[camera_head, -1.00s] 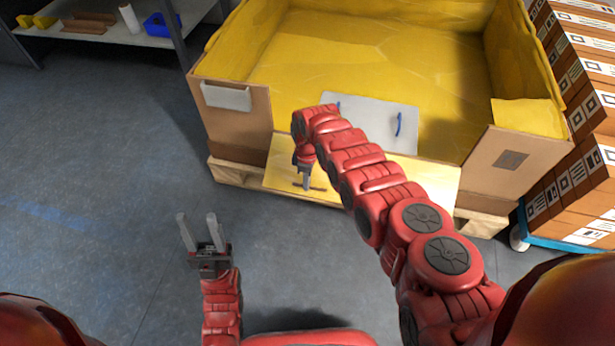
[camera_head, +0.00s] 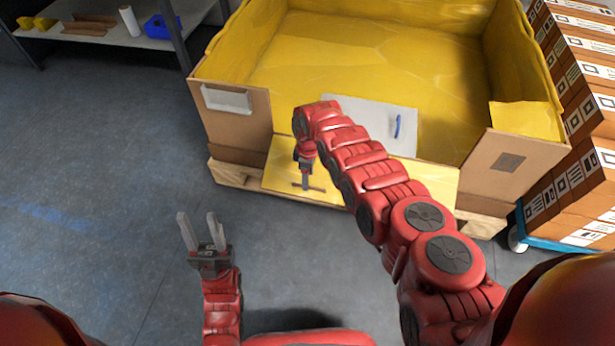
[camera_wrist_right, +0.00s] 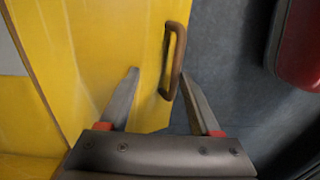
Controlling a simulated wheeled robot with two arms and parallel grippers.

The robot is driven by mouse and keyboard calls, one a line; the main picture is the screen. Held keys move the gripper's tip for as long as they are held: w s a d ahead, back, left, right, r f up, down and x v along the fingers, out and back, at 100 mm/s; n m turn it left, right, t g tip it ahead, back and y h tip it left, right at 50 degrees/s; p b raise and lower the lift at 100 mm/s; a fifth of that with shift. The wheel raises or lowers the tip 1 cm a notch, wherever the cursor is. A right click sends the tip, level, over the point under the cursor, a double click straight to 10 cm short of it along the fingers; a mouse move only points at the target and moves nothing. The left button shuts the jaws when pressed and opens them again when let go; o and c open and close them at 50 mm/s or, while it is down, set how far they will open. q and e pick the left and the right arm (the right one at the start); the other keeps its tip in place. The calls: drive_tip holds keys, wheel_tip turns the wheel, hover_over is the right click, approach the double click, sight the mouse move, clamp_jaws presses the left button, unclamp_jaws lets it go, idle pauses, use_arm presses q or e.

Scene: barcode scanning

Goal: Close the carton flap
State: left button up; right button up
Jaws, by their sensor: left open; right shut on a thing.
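The open carton (camera_head: 485,170) stands on a pallet and has a yellow lining. Its front flap (camera_head: 435,180) is folded down and outward, with its yellow inner face up; my right arm covers its middle. A brown handle (camera_wrist_right: 178,45) is at the flap's edge. My right gripper (camera_head: 307,184) is over the left part of the flap; in the right wrist view (camera_wrist_right: 159,73) it is shut on the handle, which shows between its fingers. My left gripper (camera_head: 198,214) is open and empty, over the floor at front left of the carton, apart from it.
A pale panel (camera_head: 345,108) with a blue handle (camera_head: 397,126) lies inside the carton. Stacked boxes (camera_head: 590,110) on a blue trolley (camera_head: 550,232) stand close at right. A shelf (camera_head: 100,35) is at back left. The floor (camera_head: 110,150) at left is clear.

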drive_tip(key=shift+s+f, duration=0.1)
drive_tip(key=shift+s, duration=0.15)
idle(0.7)
wheel_tip(320, 180, up, 17)
drive_tip(key=p, duration=0.6)
drive_tip(key=shift+w+r+p, duration=0.2)
drive_tip(key=shift+w+p, duration=0.15)
drive_tip(key=shift+p, duration=0.05)
drive_tip(key=shift+d, duration=0.1)
